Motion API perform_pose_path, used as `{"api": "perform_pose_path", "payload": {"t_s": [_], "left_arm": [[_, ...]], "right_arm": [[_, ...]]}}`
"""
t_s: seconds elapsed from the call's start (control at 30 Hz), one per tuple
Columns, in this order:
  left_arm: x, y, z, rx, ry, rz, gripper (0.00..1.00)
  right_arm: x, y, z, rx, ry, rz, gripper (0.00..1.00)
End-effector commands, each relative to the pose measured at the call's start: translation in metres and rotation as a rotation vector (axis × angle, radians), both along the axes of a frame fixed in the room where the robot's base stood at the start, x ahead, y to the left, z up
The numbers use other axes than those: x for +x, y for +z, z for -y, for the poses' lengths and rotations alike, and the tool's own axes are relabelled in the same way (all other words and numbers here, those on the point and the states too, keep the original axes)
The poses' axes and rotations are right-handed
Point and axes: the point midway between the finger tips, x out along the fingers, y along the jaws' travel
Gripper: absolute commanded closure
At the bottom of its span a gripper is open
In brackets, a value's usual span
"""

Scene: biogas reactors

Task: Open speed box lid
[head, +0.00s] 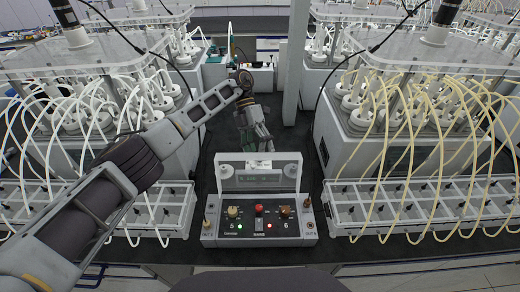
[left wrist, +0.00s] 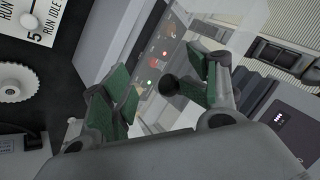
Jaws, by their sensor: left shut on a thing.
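The speed box (head: 258,241) is a light grey control box at the front centre. It has a red knob, side knobs by the numbers 5 and 6, and lit green and red lamps. A pale, partly see-through panel (head: 258,164), seemingly its lid, stands up at the back of the box. My left gripper (head: 258,140) is just behind and above this panel's top edge. In the left wrist view its green-padded fingers (left wrist: 165,95) are around a small black knob (left wrist: 174,86), seemingly on the lid. The knob's contact is partly hidden. My right gripper is out of view.
Racks with tubing, the left tray (head: 157,217) and the right tray (head: 345,213), flank the box. Reactor stations stand behind them on both sides. A white post (head: 295,65) rises behind the gripper. Dark bench surface shows narrowly around the box.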

Motion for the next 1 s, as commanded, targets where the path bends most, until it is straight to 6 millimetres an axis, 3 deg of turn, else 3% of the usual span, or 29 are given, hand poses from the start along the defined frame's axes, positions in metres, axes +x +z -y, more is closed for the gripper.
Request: {"api": "perform_pose_path", "payload": {"t_s": [0.07, 0.27, 0.7, 1.0], "left_arm": [[0.000, -0.005, -0.007, 0.017, 0.001, -0.007, 0.56], [0.000, 0.008, -0.005, 0.014, 0.001, -0.004, 0.56], [0.001, 0.068, 0.002, 0.006, -0.001, 0.001, 0.56], [0.000, 0.094, 0.004, 0.003, -0.001, 0.001, 0.56]], "right_arm": [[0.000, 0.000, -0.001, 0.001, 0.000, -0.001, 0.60], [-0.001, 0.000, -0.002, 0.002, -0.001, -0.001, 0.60], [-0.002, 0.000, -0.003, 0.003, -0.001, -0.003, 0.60], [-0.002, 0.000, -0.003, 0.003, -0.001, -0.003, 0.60]]}}
